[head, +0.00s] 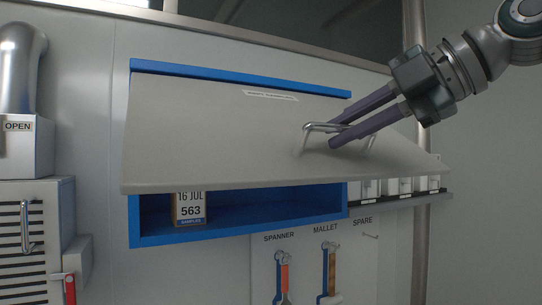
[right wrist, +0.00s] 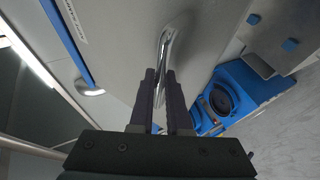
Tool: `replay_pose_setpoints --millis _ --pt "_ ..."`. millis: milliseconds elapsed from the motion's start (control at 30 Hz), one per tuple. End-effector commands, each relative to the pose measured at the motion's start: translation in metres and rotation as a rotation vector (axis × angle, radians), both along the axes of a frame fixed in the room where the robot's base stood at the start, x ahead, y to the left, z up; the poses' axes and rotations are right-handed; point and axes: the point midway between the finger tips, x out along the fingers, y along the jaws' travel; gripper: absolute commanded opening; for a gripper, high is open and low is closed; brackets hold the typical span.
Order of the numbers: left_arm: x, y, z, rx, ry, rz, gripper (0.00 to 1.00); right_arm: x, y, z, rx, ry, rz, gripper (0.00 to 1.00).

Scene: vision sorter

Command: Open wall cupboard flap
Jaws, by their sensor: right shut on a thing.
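The wall cupboard has a blue body (head: 240,229) and a large grey flap (head: 210,135). The flap is tilted outward from its top edge, and its lower edge stands away from the cupboard, leaving a gap below. A metal bar handle (head: 312,127) is on the flap's right part; it also shows in the right wrist view (right wrist: 176,38). My right gripper (head: 322,134) reaches in from the upper right and is shut on the handle. The right wrist view shows its fingers (right wrist: 164,78) at the bar. My left gripper is not in view.
White bins (head: 404,186) sit on a rail to the right. A spanner (head: 284,278) and mallet (head: 332,270) hang below. A grey vented cabinet (head: 30,235) and pipe (head: 20,70) stand at left.

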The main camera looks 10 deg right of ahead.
Motion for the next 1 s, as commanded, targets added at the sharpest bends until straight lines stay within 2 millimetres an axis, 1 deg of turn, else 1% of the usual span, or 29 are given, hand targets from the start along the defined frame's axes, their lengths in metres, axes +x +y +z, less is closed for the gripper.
replay_pose_setpoints --millis 33,100,233,400,533,667,1000 --pt "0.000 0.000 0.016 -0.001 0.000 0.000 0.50 -0.005 -0.001 0.023 0.003 -0.008 0.004 0.00" --pt "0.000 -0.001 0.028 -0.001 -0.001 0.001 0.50 -0.009 -0.003 0.039 0.003 -0.008 0.005 0.00" --pt "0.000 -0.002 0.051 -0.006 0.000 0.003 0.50 -0.015 -0.004 0.069 -0.007 0.024 0.005 0.00" --pt "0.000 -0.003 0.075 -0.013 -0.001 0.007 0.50 -0.019 -0.005 0.093 -0.035 0.124 0.004 0.00" --pt "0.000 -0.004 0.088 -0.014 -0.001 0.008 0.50 -0.019 -0.006 0.105 -0.052 0.174 0.002 0.00" --pt "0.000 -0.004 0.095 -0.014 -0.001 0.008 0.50 -0.019 -0.006 0.111 -0.062 0.209 0.001 0.00" --pt "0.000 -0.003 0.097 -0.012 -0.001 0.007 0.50 -0.019 -0.006 0.112 -0.073 0.234 -0.002 0.00"
